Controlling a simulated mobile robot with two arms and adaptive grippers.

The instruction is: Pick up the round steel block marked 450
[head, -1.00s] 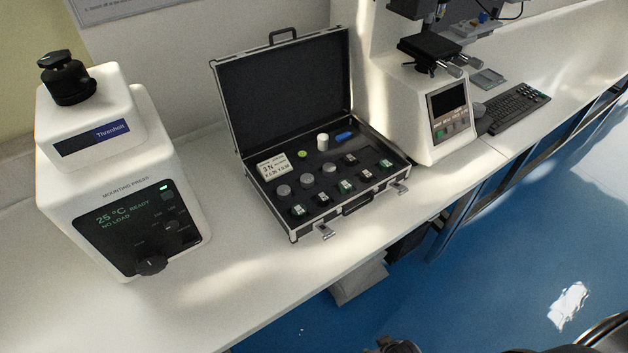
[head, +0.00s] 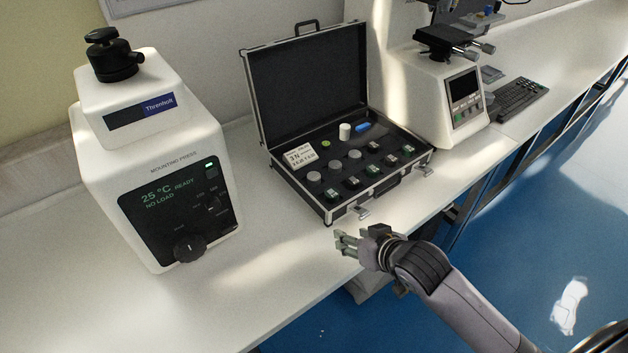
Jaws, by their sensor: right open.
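An open black case (head: 329,212) with silver edges lies on the white bench, its lid raised at the back. Inside is a row of round grey steel blocks: a left one (head: 314,177), a middle one (head: 335,166) and a right one (head: 354,155). Their markings are too small to read, so I cannot tell which is 450. Several small square blocks sit in a row in front of them. My right gripper (head: 345,243) is open and empty, in front of the case near the bench's front edge, apart from all blocks. My left gripper is out of view.
A white mounting press (head: 160,150) stands left of the case. A hardness tester (head: 440,100) and a keyboard (head: 517,98) stand to the right. Bench between press and case is clear.

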